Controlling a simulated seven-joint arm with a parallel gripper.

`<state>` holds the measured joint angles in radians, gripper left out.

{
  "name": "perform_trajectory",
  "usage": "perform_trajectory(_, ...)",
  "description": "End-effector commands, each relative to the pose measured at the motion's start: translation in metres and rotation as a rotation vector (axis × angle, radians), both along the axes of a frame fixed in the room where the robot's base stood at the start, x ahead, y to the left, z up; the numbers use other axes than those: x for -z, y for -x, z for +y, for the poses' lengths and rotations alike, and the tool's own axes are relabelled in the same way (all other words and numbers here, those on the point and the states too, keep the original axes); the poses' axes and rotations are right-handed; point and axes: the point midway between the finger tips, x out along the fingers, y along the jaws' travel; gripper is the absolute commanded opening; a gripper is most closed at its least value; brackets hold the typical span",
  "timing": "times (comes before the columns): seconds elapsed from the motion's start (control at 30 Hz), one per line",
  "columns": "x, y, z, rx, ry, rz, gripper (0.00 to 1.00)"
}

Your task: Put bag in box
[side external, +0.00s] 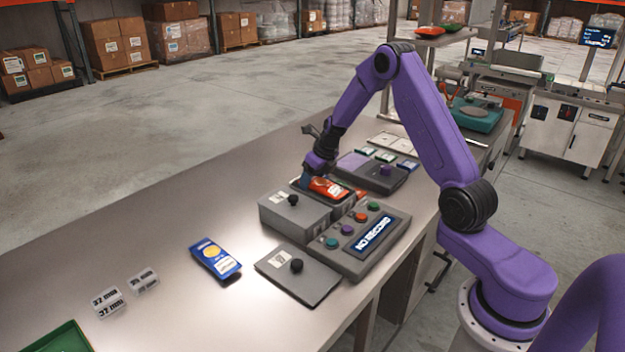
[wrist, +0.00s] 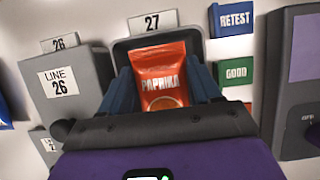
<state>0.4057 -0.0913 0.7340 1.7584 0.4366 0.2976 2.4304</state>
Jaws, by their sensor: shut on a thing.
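A red bag marked PAPRIKA (wrist: 163,68) stands between the two blue fingers of my gripper (wrist: 162,90), which are shut on it. In the side external view, my gripper (side external: 316,182) is low over the bench, and the red bag (side external: 329,188) shows beside it. Behind and around the bag is a grey open box labelled 27 (wrist: 124,48); its rim shows above the bag. I cannot tell how far the bag is inside this box or whether it touches the floor. The bag's lower end is partly hidden by my gripper.
A closed grey box labelled LINE 26 (wrist: 68,85) stands close on the left. A loose lid with a black knob (side external: 300,277), a NO RECORD button panel (side external: 345,246) and a blue bag (side external: 215,258) are on the bench. RETEST (wrist: 232,18) and GOOD (wrist: 235,72) blocks are to the right.

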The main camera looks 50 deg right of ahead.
Motion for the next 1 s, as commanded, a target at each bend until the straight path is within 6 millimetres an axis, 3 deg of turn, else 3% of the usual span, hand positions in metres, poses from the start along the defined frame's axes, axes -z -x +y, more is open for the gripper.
perform_trajectory(0.9, 0.017, 0.000, 0.000, 0.000, 0.001, 0.000, 0.33)
perform_trajectory(0.93, 0.017, 0.000, 0.000, 0.000, 0.001, 0.000, 0.73)
perform_trajectory(1.0, 0.017, 0.000, 0.000, 0.000, 0.001, 0.000, 0.73)
